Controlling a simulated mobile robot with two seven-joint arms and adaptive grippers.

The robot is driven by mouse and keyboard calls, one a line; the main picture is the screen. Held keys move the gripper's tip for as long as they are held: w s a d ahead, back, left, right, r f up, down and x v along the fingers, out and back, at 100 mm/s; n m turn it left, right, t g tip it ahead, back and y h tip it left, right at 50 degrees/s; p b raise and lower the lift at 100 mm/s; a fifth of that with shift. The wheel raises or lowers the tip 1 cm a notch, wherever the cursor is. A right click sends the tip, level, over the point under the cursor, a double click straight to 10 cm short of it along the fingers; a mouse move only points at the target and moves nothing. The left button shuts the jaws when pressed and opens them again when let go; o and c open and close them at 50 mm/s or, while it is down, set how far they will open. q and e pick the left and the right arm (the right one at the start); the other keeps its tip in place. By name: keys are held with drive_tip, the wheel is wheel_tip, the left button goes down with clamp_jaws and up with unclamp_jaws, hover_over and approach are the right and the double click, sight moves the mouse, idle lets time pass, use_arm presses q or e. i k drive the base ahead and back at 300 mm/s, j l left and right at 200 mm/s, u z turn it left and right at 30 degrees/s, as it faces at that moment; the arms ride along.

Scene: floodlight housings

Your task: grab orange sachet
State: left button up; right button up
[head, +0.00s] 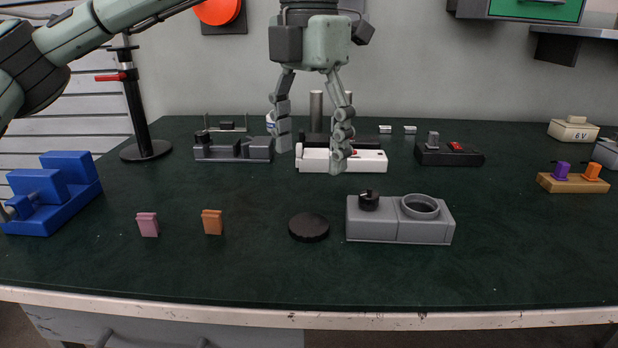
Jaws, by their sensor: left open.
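The orange sachet (212,222) is a small upright orange block on the dark green table, left of the middle, between a pink sachet and a black disc. Nothing covers it. My left gripper (311,160) hangs fingers down, open and empty, above and behind the sachet and to its right. Its fingers show in front of a white box at the back. My right gripper is not in view.
A pink sachet (147,225) stands left of the orange one. A black disc (309,227) and a grey housing (399,228) lie to the right. A blue fixture (60,205) is far left. The table (250,285) is clear in front.

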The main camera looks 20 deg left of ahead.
sight(214, 223)
drive_tip(key=k, duration=1.5)
